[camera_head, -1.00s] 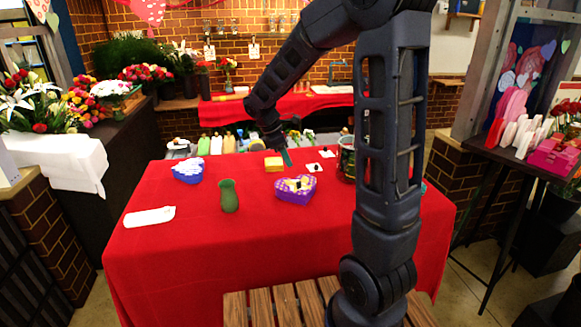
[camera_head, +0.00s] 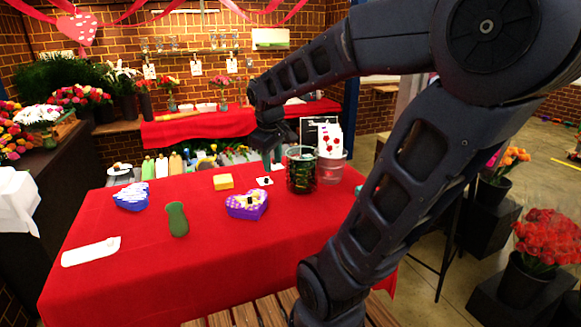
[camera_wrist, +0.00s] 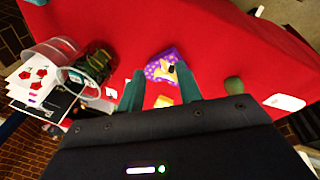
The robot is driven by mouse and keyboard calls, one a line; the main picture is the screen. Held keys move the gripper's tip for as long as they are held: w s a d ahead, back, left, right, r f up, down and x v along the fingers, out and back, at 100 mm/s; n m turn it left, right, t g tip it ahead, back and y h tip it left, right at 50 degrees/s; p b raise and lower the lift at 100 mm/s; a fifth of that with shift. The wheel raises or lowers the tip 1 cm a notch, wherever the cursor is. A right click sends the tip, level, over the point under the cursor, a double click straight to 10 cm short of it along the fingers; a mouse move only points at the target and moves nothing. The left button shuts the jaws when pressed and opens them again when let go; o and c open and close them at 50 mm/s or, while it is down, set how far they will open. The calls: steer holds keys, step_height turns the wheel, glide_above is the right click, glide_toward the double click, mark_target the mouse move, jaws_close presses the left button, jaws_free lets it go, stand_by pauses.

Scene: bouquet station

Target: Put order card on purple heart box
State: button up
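The purple heart box (camera_head: 247,207) sits on the red table, with a small cream and dark item on its lid. It also shows in the wrist view (camera_wrist: 160,68), ahead of my fingers. A small white card with a dark mark (camera_head: 264,181) lies flat on the table behind the box; I cannot tell for sure that it is the order card. My gripper (camera_head: 275,158) is above the back part of the table. In the wrist view its two teal fingers (camera_wrist: 160,88) stand apart, with nothing seen held between them.
A yellow block (camera_head: 223,182), blue-white heart box (camera_head: 132,197), green vase (camera_head: 177,219) and white flat piece (camera_head: 91,252) share the red table (camera_head: 150,275). A dark glass jar (camera_head: 301,170) and clear container (camera_head: 330,168) stand at right. The table's front is clear.

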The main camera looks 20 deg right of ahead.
steer(key=s+d+m+t+y, duration=0.1)
steer(key=s+d+m+t, duration=0.1)
steer(key=s+m, duration=0.4)
steer(key=shift+s+d+r, duration=0.2)
steer(key=shift+s+r, duration=0.25)
steer(key=shift+s, duration=0.55)
